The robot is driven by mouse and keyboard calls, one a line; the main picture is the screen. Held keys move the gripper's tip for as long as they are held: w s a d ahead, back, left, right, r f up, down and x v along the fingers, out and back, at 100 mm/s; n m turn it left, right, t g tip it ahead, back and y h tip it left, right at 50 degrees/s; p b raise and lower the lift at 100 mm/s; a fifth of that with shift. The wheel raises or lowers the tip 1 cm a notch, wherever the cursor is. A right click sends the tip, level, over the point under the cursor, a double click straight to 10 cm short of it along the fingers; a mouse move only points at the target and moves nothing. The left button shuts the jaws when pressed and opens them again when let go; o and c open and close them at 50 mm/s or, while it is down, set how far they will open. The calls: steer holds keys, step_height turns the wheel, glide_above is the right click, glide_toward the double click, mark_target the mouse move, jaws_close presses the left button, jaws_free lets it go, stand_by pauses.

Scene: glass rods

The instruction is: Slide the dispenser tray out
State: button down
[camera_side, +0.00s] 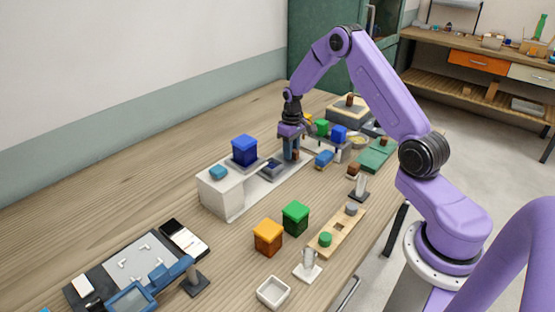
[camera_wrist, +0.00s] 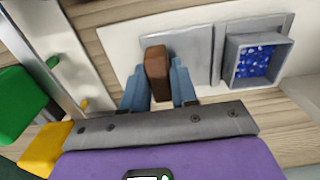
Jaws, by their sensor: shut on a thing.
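My gripper (camera_side: 291,154) points down over the white dispenser base in the side view. In the wrist view its two blue fingers (camera_wrist: 158,95) are shut on a brown handle (camera_wrist: 157,72), one finger on each side. The handle stands on a flat grey plate (camera_wrist: 192,45), which looks like the dispenser tray. A small grey square cup (camera_wrist: 234,62) with blue beads is beside the plate, to its right. The dispenser (camera_side: 222,196) is a long white base with a blue block (camera_side: 244,148) at its left part. The fingers partly hide the handle in the side view.
An orange block (camera_side: 268,237) and a green block (camera_side: 295,217) stand in front of the dispenser. A wooden strip with pegs (camera_side: 337,230) and a white dish (camera_side: 273,292) are nearer. More coloured blocks (camera_side: 339,134) stand behind my gripper. Bare table lies left of the dispenser.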

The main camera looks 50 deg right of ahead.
steer(key=d, duration=0.3)
steer(key=shift+d, duration=0.3)
steer(key=c, duration=1)
jaws_free()
steer(key=shift+o, duration=0.2)
step_height(320, 180, up, 18)
steer(key=shift+f, duration=0.25)
